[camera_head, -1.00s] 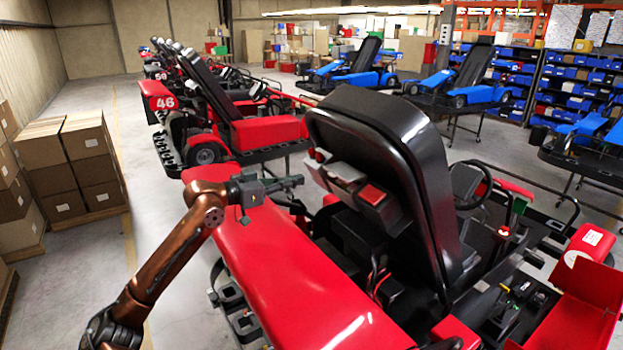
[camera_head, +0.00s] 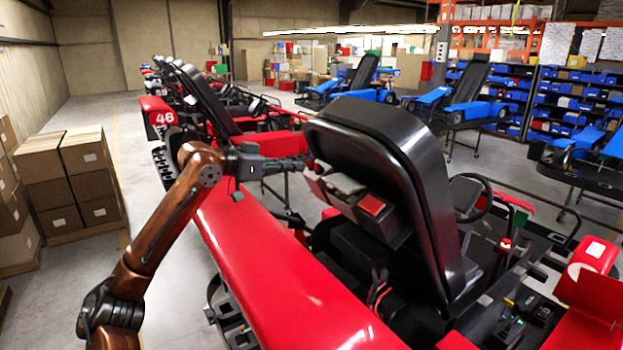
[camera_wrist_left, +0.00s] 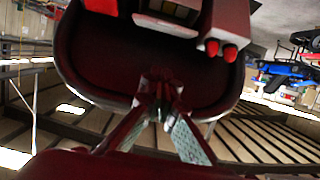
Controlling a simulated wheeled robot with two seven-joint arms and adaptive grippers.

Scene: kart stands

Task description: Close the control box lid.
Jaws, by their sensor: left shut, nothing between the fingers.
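The control box (camera_head: 343,204) is a grey case on the back of the black kart seat (camera_head: 392,140), with a red square on its right part. In the left wrist view the control box (camera_wrist_left: 232,20) is at the top edge, with two red knobs below it. Pale parts show beside it there, and its lid looks open, but its exact angle is unclear. My left gripper (camera_head: 306,164) is shut and empty, its tips close to the upper left of the box; I cannot tell if they touch. It also shows in the left wrist view (camera_wrist_left: 160,85). My right gripper is out of view.
The red kart bodywork (camera_head: 275,265) lies below my left arm. A steering wheel (camera_head: 475,198) stands right of the seat. Stacked cardboard boxes (camera_head: 75,180) are at the left, with clear floor beside them. Red kart 46 (camera_head: 162,118) stands behind.

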